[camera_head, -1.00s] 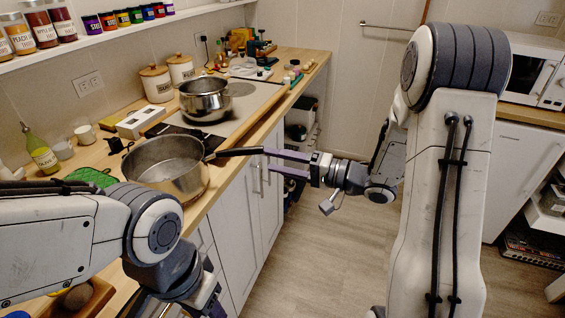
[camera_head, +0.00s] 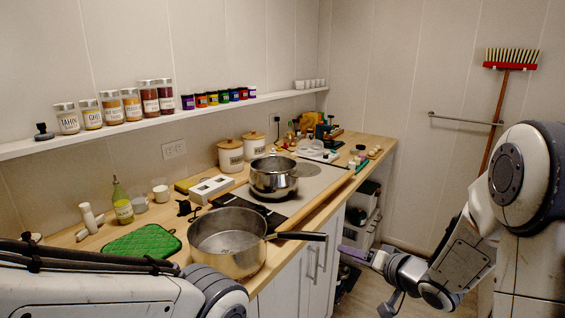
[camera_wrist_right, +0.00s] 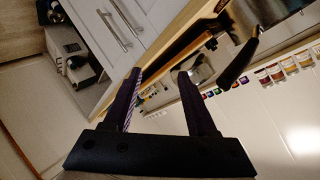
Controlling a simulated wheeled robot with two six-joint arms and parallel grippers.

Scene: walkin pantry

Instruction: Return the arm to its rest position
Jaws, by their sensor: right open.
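My right arm comes in from the right in the head view. Its gripper (camera_head: 354,253) is low in front of the counter, just right of and below the handle end of the near pan (camera_head: 230,262), apparently apart from it. In the right wrist view the two dark purple fingers (camera_wrist_right: 159,74) are spread with nothing between them. My left arm (camera_head: 110,292) crosses the bottom left of the head view; its gripper is out of frame.
The near pan's black handle (camera_head: 300,236) sticks out past the counter edge. A second pot (camera_head: 274,176) stands on the cooktop. A green mat (camera_head: 143,242) and bottle (camera_head: 122,204) are at left. Open floor lies right of the cabinets (camera_head: 318,268).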

